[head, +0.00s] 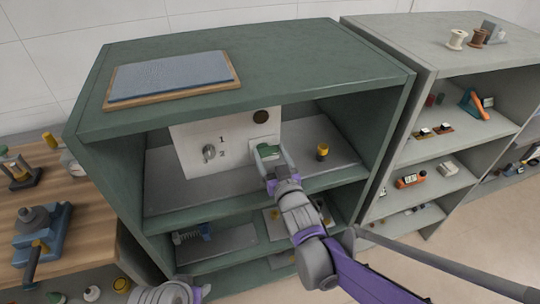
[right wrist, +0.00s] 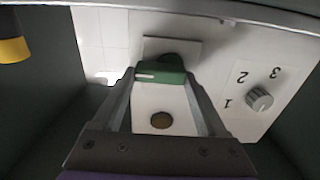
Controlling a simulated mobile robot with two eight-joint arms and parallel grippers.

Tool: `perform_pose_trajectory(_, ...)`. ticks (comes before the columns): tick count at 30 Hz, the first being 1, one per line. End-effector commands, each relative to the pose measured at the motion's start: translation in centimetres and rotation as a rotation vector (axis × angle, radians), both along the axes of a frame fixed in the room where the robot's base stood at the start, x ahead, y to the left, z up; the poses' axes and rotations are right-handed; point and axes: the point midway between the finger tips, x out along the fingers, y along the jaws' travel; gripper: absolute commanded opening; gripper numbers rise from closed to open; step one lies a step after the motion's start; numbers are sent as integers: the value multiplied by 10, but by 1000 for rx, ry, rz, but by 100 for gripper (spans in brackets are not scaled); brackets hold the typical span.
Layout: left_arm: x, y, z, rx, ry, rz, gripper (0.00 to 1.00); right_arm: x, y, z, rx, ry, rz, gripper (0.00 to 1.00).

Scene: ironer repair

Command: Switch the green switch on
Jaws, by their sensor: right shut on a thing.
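The green switch (head: 267,150) sits on a white plate on the upright white panel (head: 190,135), inside the top bay of the green cabinet. My right gripper (head: 272,162) reaches into the bay, with its fingers at the switch. In the right wrist view the green switch (right wrist: 161,72) is between the tips of my right gripper (right wrist: 160,82), which is shut on it. The fingers hide its sides. A small pale mark shows on its face. Only a grey and purple part of my left arm shows at the bottom edge of the head view; its fingers are out of view.
A grey knob (head: 208,152) with numbers and a brown disc (head: 261,116) are on the same panel. A yellow-and-black item (head: 322,152) stands right of my right gripper. The cabinet's top (head: 290,60) and side walls bound the bay. A blue-grey board (head: 172,76) lies on top.

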Motion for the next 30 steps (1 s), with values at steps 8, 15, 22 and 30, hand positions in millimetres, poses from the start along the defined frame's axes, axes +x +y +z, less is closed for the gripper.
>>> perform_pose_trajectory(8,0,0,0,0,0,0,50,0,0,0,15,6,0,19)
perform_pose_trajectory(15,0,0,0,0,0,0,50,0,0,0,13,5,0,100)
perform_pose_trajectory(22,0,0,0,0,0,0,50,-4,-1,0,12,5,0,100)
perform_pose_trajectory(30,-1,0,-3,0,1,0,50,-48,-16,0,13,5,-1,100)
